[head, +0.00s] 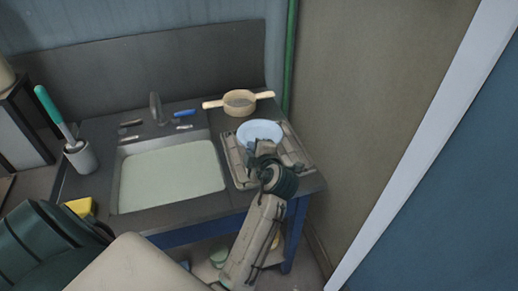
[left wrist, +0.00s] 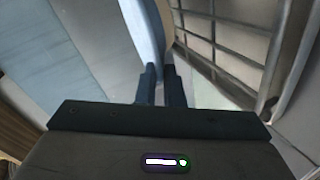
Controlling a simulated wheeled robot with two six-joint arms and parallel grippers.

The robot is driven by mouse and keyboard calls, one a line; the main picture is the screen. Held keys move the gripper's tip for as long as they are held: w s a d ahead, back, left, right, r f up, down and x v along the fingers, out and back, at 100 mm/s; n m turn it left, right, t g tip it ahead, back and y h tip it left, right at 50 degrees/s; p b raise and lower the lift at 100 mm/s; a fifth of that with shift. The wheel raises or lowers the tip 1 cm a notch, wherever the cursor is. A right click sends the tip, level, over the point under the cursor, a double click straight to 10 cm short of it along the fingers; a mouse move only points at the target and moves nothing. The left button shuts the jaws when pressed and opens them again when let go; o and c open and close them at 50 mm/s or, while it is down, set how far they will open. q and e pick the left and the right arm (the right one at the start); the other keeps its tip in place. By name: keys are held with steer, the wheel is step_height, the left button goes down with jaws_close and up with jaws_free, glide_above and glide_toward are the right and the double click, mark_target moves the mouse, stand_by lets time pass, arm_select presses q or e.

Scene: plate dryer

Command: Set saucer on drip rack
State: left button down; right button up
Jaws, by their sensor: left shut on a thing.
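The light-blue saucer (head: 260,131) is over the back part of the drip rack (head: 237,166), on the right of the counter. My left gripper (head: 262,147) is shut on the saucer's near edge. In the left wrist view the saucer (left wrist: 143,28) is seen nearly edge-on, running up from between the fingertips (left wrist: 160,70). The rack's bars (left wrist: 225,45) are to the right of it there. My gripper and arm hide part of the rack in the head view. I cannot tell whether the saucer touches the rack. My right gripper is not in view.
A sink basin (head: 170,177) is left of the rack. A strainer with two handles (head: 239,101) lies behind the rack. A blue-handled item (head: 185,113) lies behind the sink. A utensil cup (head: 80,158) and a yellow sponge (head: 79,207) are at left. A wall stands close on the right.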

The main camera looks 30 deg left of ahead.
arm_select(q)
steer(key=shift+w+d, duration=0.3)
steer(key=shift+w, duration=0.5)
steer(key=shift+w+d+r+p, duration=0.1)
steer(key=shift+w+d+p, duration=0.1)
steer(key=shift+w+p, duration=0.2)
step_height(320, 180, down, 4)
steer(key=shift+a+r+p, duration=0.1)
steer(key=shift+a+p, duration=0.05)
steer(key=shift+p, duration=0.55)
steer(key=c, duration=1.6)
jaws_free()
steer(key=shift+o, duration=0.2)
steer(key=shift+s, duration=0.1)
